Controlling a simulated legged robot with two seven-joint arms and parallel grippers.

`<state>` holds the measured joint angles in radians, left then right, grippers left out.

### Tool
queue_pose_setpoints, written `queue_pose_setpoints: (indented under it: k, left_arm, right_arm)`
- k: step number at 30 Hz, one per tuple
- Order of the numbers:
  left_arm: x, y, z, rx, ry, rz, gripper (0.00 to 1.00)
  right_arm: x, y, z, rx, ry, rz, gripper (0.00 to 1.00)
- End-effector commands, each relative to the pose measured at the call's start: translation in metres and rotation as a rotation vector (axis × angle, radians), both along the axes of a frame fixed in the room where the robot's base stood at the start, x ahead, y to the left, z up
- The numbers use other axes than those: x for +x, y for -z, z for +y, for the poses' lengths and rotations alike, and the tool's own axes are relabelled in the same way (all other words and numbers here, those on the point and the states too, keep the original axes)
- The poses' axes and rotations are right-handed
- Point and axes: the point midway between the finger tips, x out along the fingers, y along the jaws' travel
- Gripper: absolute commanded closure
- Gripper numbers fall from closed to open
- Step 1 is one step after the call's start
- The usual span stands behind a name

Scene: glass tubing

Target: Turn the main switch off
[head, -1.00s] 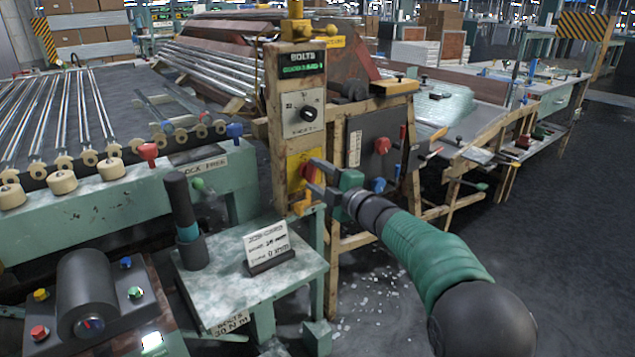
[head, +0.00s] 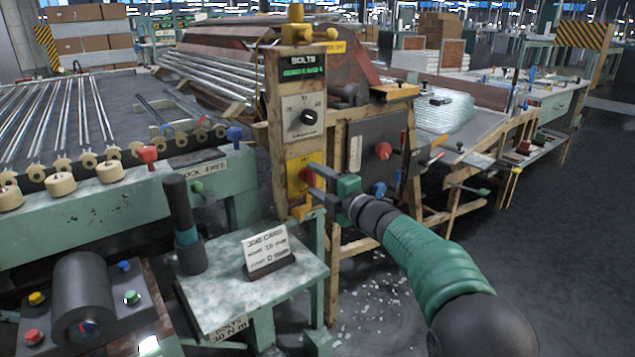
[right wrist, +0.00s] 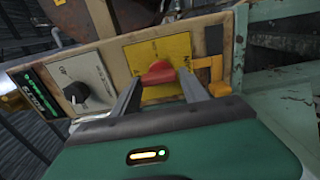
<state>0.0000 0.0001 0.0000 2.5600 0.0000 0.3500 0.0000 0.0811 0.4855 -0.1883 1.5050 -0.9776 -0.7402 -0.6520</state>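The main switch seems to be the red rotary knob (head: 305,175) on a yellow plate (head: 293,163), low on the wooden-framed "BOLTS" post. My right gripper (head: 313,180) reaches it from the right. In the right wrist view its two fingers (right wrist: 160,84) stand apart, with the red knob (right wrist: 158,74) between and just beyond their tips. I cannot tell if either finger touches the knob. The knob's exact angle and the plate's lettering are hard to read. My left gripper is not in view.
A black dial (head: 309,117) sits above the yellow plate. A grey panel with another red knob (head: 383,151) and a blue one is to the right. A small table with a job card (head: 267,250) stands in front. Clear floor lies at the right.

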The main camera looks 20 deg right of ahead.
Motion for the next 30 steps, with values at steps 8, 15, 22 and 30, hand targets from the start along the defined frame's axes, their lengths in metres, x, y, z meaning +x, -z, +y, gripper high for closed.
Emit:
queue_pose_setpoints:
  k: [8, 15, 22, 30]
  left_arm:
    - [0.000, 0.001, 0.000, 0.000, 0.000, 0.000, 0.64]
    - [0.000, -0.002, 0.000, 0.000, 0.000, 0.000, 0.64]
    - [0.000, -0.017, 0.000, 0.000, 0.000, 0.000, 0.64]
    - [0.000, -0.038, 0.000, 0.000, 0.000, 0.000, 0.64]
  right_arm:
    - [0.000, 0.004, 0.002, 0.000, -0.003, 0.005, 0.29]
    - [-0.004, 0.001, -0.001, 0.002, -0.001, 0.003, 0.29]
    - [-0.052, -0.003, -0.019, 0.004, 0.003, 0.004, 0.29]
    - [-0.124, -0.001, -0.045, 0.002, 0.001, 0.006, 0.29]
